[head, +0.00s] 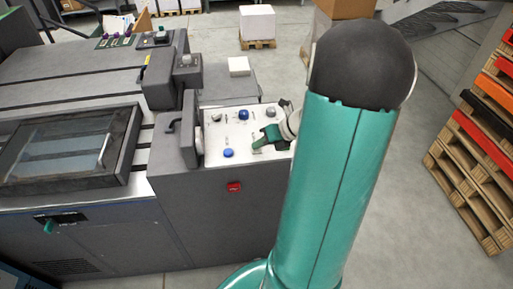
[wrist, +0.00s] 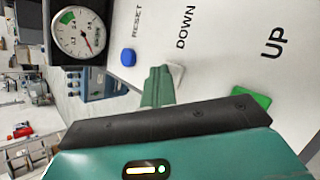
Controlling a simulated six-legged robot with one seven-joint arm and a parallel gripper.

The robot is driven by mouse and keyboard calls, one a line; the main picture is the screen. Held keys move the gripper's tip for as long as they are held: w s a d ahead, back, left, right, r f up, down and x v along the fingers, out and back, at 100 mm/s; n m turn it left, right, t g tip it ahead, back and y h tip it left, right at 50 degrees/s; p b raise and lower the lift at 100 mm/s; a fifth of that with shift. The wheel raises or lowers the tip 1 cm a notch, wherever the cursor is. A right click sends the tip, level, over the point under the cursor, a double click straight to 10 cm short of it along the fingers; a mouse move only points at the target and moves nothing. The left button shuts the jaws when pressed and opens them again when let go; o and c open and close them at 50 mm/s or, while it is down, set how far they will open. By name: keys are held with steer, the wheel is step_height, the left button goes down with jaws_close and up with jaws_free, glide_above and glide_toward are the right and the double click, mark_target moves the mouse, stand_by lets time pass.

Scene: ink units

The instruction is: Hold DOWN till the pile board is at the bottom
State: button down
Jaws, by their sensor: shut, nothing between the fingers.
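A white control panel (head: 213,142) lies on top of the grey machine, and it fills the upper right of the wrist view (wrist: 220,55). A pale button (wrist: 178,69) sits below the word DOWN. A green button (wrist: 252,97) sits below UP, and a blue button (wrist: 128,57) is by RESET. My gripper (head: 266,139) is shut and empty over the right part of the panel. In the wrist view its green fingertips (wrist: 158,74) overlap the edge of the DOWN button; I cannot tell whether they press it. I cannot make out the pile board.
A round gauge (wrist: 79,36) is beside the panel. A dark upright handle (head: 187,130) rises at the panel's left edge. A red switch (head: 234,187) is on the machine's front. Stacked pallets (head: 468,180) stand at right, with open floor between them and my arm.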

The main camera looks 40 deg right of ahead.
mark_target(260, 150)
steer(key=shift+r, duration=0.85)
steer(key=shift+r, duration=0.1)
steer(key=shift+r, duration=2.4)
